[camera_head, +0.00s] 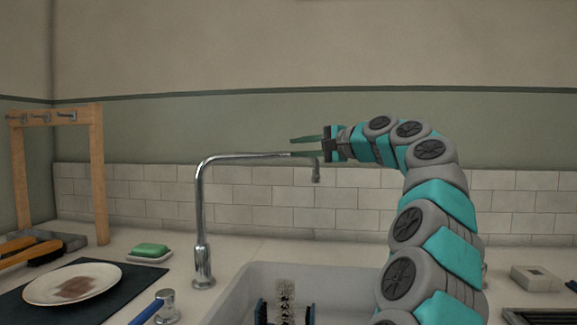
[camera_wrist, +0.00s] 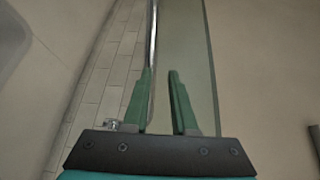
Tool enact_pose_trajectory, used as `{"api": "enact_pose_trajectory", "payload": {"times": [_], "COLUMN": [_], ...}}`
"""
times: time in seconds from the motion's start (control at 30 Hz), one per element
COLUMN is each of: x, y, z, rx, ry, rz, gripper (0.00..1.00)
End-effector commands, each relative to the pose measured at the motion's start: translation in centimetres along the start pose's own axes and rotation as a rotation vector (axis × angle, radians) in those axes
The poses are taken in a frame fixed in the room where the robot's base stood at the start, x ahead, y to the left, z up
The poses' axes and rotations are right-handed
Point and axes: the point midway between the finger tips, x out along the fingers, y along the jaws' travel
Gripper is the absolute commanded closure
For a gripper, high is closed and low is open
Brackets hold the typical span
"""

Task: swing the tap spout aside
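The chrome tap (camera_head: 202,220) stands behind the sink, and its spout (camera_head: 250,157) reaches to the right with a short downturned end. My gripper (camera_head: 293,147) is at the spout's outer end, its green fingers pointing left along it. The fingers are apart, one above the spout and the other overlapping it in the head view. In the wrist view, the gripper (camera_wrist: 158,72) is open and the thin spout (camera_wrist: 153,40) runs along the inner side of the left finger, clear of the right one. I cannot tell whether finger and spout touch.
A green soap (camera_head: 150,250), a plate (camera_head: 60,285) on a dark mat and a wooden rack (camera_head: 98,180) are at left. A tiled wall (camera_head: 250,195) stands behind the tap.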

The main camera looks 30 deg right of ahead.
Motion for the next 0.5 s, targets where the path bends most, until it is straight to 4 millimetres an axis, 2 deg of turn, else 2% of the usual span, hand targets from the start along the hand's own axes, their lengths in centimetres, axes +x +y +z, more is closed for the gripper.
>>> {"api": "enact_pose_trajectory", "payload": {"times": [0.03, 0.2, 0.33, 0.5], "x": [-0.6, -2.4, -3.9, -5.6], "y": [0.9, 0.9, 1.9, 4.5], "z": [0.5, 2.1, 3.4, 4.9], "rx": [-0.003, -0.023, -0.036, -0.055], "ry": [0.007, 0.071, 0.139, 0.244], "rz": [-0.035, -0.155, -0.221, -0.268], "gripper": [0.81, 1.0, 1.0, 1.0]}}
